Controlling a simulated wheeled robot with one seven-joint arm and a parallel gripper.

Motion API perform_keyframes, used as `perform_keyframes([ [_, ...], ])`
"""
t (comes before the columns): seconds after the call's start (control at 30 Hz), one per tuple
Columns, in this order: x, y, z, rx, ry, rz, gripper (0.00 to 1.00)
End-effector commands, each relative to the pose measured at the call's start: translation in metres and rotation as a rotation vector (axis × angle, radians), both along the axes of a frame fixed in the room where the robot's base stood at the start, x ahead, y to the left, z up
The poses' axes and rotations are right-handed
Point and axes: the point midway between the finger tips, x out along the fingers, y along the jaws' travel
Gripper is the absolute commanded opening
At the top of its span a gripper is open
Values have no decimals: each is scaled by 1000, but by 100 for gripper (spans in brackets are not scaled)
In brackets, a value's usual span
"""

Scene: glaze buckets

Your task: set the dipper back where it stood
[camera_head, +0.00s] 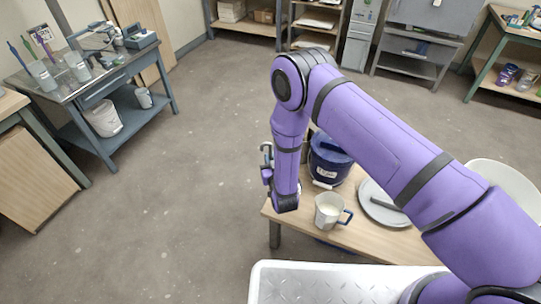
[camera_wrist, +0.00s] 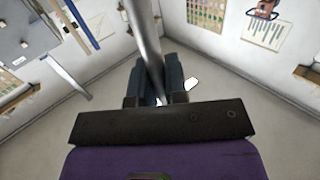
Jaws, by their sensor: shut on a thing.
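A grey metal rod (camera_wrist: 146,40), apparently the dipper's handle, runs upward between the dark fingers of my gripper (camera_wrist: 156,82) in the wrist view. The fingers are closed around it. In the head view my gripper (camera_head: 267,172) is at the end of the purple arm, left of the blue bucket (camera_head: 327,163), and largely hidden by the wrist. A small pale hooked end (camera_head: 266,150) shows above it, perhaps part of the dipper. I cannot make out the dipper's cup. The bucket stands on the low wooden table (camera_head: 352,239).
A white mug (camera_head: 329,211) with a blue handle stands near the table's front edge. A grey round lid (camera_head: 380,208) lies to its right, partly behind my arm. A white bowl (camera_head: 508,183) is further right. A grey workbench (camera_head: 88,85) with tool jars stands left; open floor lies between.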

Motion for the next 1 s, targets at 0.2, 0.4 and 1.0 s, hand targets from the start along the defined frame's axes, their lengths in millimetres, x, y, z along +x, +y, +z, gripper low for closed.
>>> perform_keyframes([
  [0.2,0,0,-19,0,-1,0,0],
  [0.4,0,0,-35,0,-1,0,0],
  [1.0,0,0,-51,0,-1,0,0],
])
